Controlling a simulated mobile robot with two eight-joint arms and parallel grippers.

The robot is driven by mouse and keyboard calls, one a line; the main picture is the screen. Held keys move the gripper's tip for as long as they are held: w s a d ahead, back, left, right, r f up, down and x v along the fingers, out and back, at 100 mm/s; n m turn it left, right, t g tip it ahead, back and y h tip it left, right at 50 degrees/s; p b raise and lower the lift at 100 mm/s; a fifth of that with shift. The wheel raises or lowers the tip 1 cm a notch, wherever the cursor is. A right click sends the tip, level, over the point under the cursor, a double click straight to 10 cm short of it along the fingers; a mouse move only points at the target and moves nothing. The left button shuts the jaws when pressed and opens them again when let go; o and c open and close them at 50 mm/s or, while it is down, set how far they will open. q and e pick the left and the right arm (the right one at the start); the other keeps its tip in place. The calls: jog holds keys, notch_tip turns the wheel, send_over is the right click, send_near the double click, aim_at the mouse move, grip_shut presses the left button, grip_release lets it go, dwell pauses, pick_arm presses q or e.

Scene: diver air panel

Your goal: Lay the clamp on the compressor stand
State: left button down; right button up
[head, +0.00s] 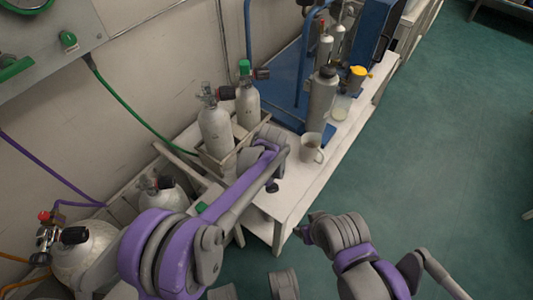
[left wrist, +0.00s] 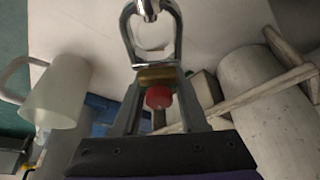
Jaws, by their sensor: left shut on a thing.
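The clamp (left wrist: 158,97) shows in the left wrist view as a chrome loop with a brass-coloured block and a red knob. My left gripper (left wrist: 157,80) is shut on it, with the loop pointing away beyond the fingertips. It is held over a pale surface. In the head view my left wrist hides the gripper and the clamp. A blue base with tubular rails (head: 287,112), apparently the compressor stand, stands on the white bench behind my left wrist. My right arm is at the lower right of the head view.
A mug (head: 312,148) stands near the white bench's (head: 290,195) front edge, close to my left wrist; it also shows left in the left wrist view (left wrist: 58,92). Cylinders (head: 216,133) stand in a wooden crate on the other side. A grey bottle (head: 320,100) stands behind the mug.

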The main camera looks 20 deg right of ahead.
pick_arm(q)
jog(key=shift+f+b, duration=1.55)
jog(key=shift+f, duration=1.15)
jog(key=shift+f, duration=0.15)
jog(key=shift+s+a+f+b, duration=0.1)
jog(key=shift+s+f+b, duration=0.15)
jog(key=shift+f+b, duration=0.25)
jog(key=shift+c, duration=1.8)
grip_release()
jog(key=shift+s+r+p, duration=0.15)
jog(key=shift+r+p, duration=0.2)
jog(key=shift+r, duration=0.15)
jog(key=p+v, duration=0.1)
jog(key=v, duration=0.4)
jog(key=p+v, duration=0.1)
jog(key=v, duration=0.4)
jog(key=shift+r+p, duration=0.35)
jog(key=shift+p, duration=0.05)
